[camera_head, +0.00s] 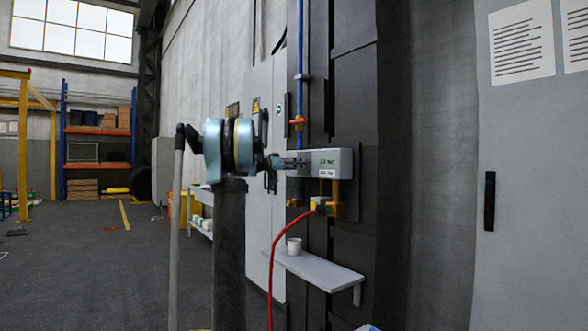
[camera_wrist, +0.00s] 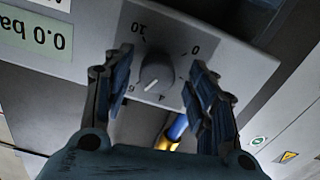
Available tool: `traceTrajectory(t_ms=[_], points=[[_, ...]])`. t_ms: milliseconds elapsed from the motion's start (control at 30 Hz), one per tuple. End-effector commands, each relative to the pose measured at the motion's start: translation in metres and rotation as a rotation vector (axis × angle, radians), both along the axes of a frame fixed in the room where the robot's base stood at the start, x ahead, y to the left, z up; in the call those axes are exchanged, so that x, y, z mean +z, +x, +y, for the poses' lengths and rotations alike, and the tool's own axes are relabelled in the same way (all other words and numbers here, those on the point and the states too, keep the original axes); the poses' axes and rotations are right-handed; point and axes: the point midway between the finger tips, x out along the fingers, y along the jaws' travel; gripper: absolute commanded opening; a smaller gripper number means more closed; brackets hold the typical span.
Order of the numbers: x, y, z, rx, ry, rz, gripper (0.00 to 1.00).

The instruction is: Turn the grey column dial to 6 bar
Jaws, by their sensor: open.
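The grey dial (camera_wrist: 157,72) sits on a dark scale plate on the grey box (camera_head: 332,163). In the upside-down wrist view its white pointer line points lower left, between the 4 mark and what looks like the 6 mark. My gripper (camera_wrist: 158,62) is open, one finger on each side of the dial, with gaps visible. In the head view my gripper (camera_head: 290,163) reaches the box's left side.
A red valve handle (camera_head: 297,121) is on the blue pipe (camera_head: 299,55) above. A red hose (camera_head: 274,255) hangs from the brass fitting under the box. A shelf (camera_head: 325,274) with a white cup (camera_head: 294,246) is below. Open floor lies at the left.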

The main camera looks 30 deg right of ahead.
Motion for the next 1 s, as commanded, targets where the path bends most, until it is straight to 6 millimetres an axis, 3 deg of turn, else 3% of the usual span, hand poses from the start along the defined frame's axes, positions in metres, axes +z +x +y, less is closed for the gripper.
traceTrajectory(t_ms=[267,700,1000], points=[[0.0,-0.001,0.011,0.002,0.0,0.0,0.52],[-0.001,-0.006,0.09,0.002,0.0,0.001,0.52],[-0.001,-0.008,0.118,0.001,0.0,0.001,0.52]])
